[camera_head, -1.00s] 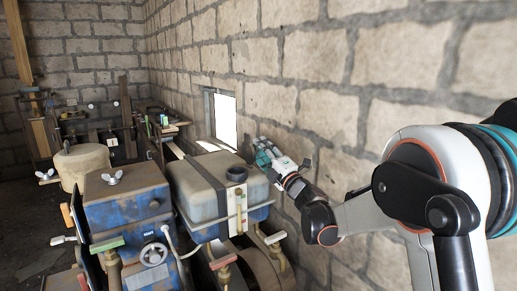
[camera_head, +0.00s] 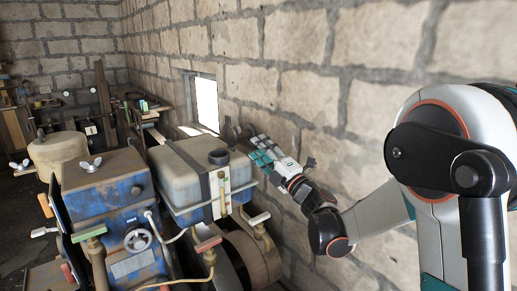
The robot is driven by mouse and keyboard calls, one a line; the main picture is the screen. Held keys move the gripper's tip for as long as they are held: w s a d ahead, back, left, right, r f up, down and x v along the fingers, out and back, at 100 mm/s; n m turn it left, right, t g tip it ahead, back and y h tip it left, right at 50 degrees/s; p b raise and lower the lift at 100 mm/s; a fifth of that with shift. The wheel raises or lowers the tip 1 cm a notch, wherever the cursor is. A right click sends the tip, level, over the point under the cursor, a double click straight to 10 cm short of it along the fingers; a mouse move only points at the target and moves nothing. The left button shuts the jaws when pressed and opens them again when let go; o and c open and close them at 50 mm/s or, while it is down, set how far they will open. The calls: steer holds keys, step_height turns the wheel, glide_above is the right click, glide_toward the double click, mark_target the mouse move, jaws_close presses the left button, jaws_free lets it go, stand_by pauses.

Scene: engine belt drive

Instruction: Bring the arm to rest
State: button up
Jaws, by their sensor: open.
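My arm comes in from the right of the head view and reaches left along the stone wall. My gripper (camera_head: 262,150) is at the arm's end, beside the upper right edge of the pale tank (camera_head: 195,170) of the engine. Its teal fingers point up and left. It appears open, with nothing seen between the fingers. I cannot tell whether it touches the tank or the wall. The blue engine block (camera_head: 105,190) stands left of the tank.
The stone wall (camera_head: 300,60) runs close behind my arm. A bright window (camera_head: 206,100) is beyond the tank. A round pale drum (camera_head: 58,155) and wing nuts stand at the left. A cluttered bench (camera_head: 135,115) is at the back. A large wheel (camera_head: 255,258) is below the tank.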

steer(key=s+a+f+n+g+h+b, duration=0.1)
steer(key=s+f+n+g+h+b, duration=0.2)
steer(key=s+n, duration=0.85)
steer(key=s+f+n+g, duration=0.35)
steer(key=s+n, duration=0.45)
steer(key=n, duration=0.6)
steer(key=s+d+f+n+g+h+b, duration=0.1)
steer(key=s+d+f+n+h, duration=0.3)
steer(key=s+n, duration=0.6)
steer(key=s+d+f+n+g+h+b, duration=0.2)
steer(key=s+d+f+n+h, duration=0.3)
steer(key=s+d+f+n, duration=0.3)
steer(key=s+d+n, duration=0.2)
steer(key=d, duration=0.1)
steer(key=shift+d+g+h, duration=0.25)
steer(key=shift+g+h, duration=0.05)
steer(key=shift+g, duration=0.05)
steer(key=shift+c, duration=1)
steer(key=shift+s+a, duration=0.1)
